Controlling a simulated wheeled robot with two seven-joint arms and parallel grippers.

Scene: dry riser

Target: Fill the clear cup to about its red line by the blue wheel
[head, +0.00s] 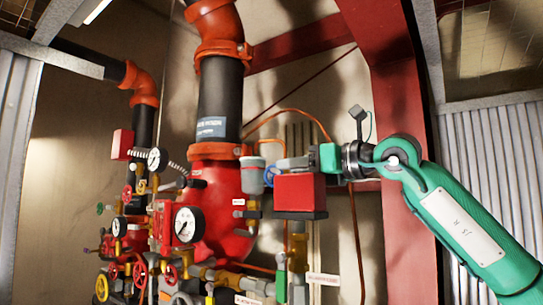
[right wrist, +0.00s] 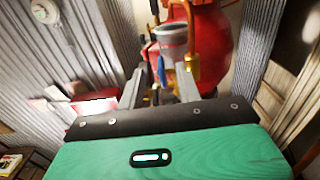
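The clear cup (head: 252,180) looks pale grey and hangs upright at the front of the red riser body. It also shows in the right wrist view (right wrist: 172,42), beyond my fingertips. I cannot make out its liquid level or red line. The small blue wheel (head: 270,175) is just right of the cup in the head view. My right gripper (head: 282,164) reaches in from the right, its tips close to the wheel. In the right wrist view its two fingers stand apart, with a blue piece of the wheel (right wrist: 162,72) between them. Contact is unclear. My left gripper is out of view.
A red box (head: 300,193) sits just under my right gripper. Pressure gauges (head: 188,225), red wheels (head: 140,274) and brass pipework crowd the lower left. A copper tube (head: 355,240) runs down beside a red steel column (head: 405,160). Open wall space lies at far left.

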